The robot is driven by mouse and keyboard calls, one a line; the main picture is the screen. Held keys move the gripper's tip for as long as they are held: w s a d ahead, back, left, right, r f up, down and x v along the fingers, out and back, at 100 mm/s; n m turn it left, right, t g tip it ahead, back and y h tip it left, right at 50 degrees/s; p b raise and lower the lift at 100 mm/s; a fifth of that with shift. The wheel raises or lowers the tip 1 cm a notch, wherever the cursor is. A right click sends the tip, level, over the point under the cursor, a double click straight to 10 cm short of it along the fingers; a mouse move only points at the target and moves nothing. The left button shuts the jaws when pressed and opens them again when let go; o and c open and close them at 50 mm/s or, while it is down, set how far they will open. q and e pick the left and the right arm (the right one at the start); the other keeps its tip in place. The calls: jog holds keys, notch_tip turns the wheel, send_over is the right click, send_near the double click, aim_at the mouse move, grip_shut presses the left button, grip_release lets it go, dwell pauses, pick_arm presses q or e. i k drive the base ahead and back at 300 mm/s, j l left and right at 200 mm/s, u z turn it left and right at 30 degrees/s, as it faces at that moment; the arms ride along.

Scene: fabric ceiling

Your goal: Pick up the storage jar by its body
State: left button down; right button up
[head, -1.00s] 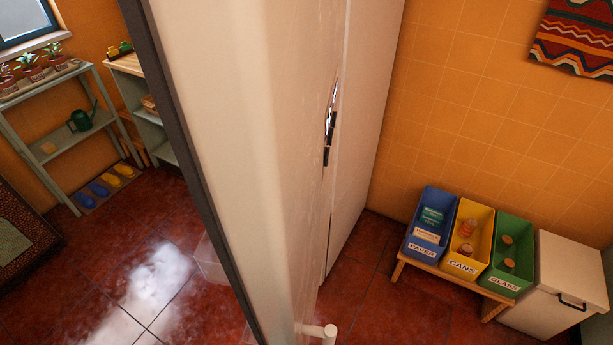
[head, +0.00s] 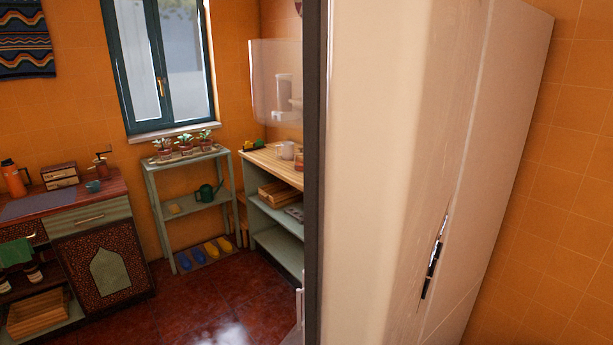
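I cannot make out a storage jar for certain in the head view. A pale cylindrical item (head: 282,92) shows behind the clear front of a wall cabinet (head: 262,75), but it is too small to tell what it is. A small whitish vessel (head: 287,150) stands on the wooden counter (head: 262,163) below, beside a reddish-brown item (head: 301,162) partly cut off by the cream panel. Neither of my grippers is in view.
A tall cream cabinet or door (head: 385,150) with a dark handle (head: 432,265) fills the right half, close by. A green plant shelf (head: 185,204) stands under the window (head: 165,60). A dark patterned cupboard (head: 105,262) is at left. Red floor (head: 190,300) is clear between.

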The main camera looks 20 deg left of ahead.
aim_at(298, 160)
jog(key=k+j, duration=0.1)
jog(key=j, duration=0.3)
jog(key=k+j, duration=0.1)
jog(key=j, duration=0.75)
jog(key=k+j, duration=0.15)
jog(key=j, duration=0.25)
jog(key=i+j, duration=0.15)
jog(key=j, duration=0.2)
jog(key=i+j, duration=0.2)
jog(key=j, duration=0.2)
jog(key=i+j, duration=0.15)
jog(key=j, duration=0.2)
jog(key=i+j, duration=0.15)
jog(key=j, duration=0.25)
jog(key=i+j, duration=0.1)
jog(key=i, duration=0.3)
jog(key=i+j, duration=0.1)
jog(key=i, duration=0.3)
jog(key=i+j+z, duration=0.1)
jog(key=z, duration=0.3)
jog(key=i+j+z, duration=0.1)
jog(key=z, duration=0.3)
jog(key=j+z, duration=0.15)
jog(key=z, duration=0.25)
jog(key=i+j+z, duration=0.2)
jog(key=j+z, duration=0.25)
jog(key=j, duration=0.65)
jog(key=j+z, duration=0.4)
jog(key=j, duration=0.7)
